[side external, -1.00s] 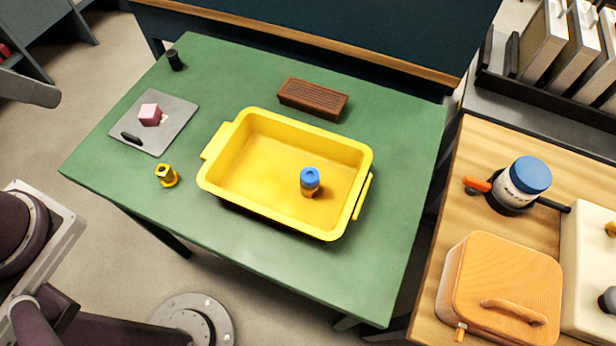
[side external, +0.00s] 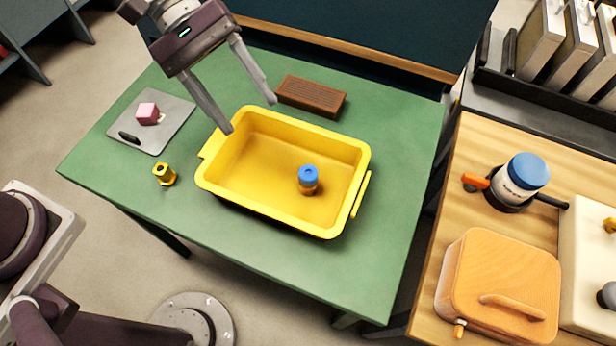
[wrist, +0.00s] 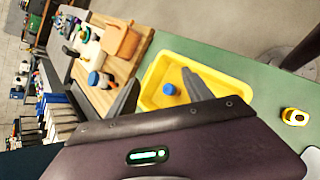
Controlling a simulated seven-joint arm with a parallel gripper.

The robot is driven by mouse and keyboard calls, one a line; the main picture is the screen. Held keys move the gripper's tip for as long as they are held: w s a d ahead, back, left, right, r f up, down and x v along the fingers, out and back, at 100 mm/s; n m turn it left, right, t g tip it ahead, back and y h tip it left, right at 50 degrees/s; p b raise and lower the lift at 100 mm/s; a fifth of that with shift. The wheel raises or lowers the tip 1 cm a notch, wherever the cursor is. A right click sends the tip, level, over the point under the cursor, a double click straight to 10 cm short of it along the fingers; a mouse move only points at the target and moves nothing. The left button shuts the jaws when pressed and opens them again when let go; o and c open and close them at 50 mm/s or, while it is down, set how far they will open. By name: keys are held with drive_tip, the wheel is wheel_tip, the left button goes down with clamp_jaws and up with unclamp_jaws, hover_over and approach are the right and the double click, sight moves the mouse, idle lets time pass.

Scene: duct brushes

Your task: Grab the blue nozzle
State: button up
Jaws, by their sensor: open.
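The blue nozzle (side external: 308,176) stands upright inside the yellow tray (side external: 215,190), in its right half. Its top is blue and its lower part looks brownish yellow. In the wrist view the nozzle (wrist: 169,89) shows as a blue spot inside the tray (wrist: 152,72), between my fingers. My gripper (side external: 252,116) is open and empty, with its fingers spread above the tray's far left corner. It is up and to the left of the nozzle, well apart from it. In the wrist view my gripper's fingers (wrist: 160,88) frame the tray.
A yellow nozzle (side external: 164,175) stands on the green table left of the tray. A grey board (side external: 172,125) holds a pink cube (side external: 147,113) and a small black piece. A brown brick-like block (side external: 311,96) lies behind the tray. The table's front right is clear.

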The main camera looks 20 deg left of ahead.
drive_tip(key=w+d+f+n+h, duration=0.1)
drive_tip(key=w+d+f+n, duration=0.1)
drive_tip(key=f, duration=0.3)
drive_tip(key=w+d+f+n+h, duration=0.1)
drive_tip(key=d+f+n+h, duration=0.15)
drive_tip(key=f, duration=0.35)
drive_tip(key=n, duration=0.4)
approach(316, 182)
drive_tip(key=shift+t+h, duration=0.3)
drive_tip(key=shift+h, duration=0.15)
drive_tip(key=d+f, duration=0.1)
drive_tip(key=s+d+f, duration=0.1)
drive_tip(key=d+f, duration=0.1)
drive_tip(key=x, duration=0.7)
drive_tip(key=shift+d+r, duration=0.2)
drive_tip(key=shift+r, duration=0.1)
clamp_jaws()
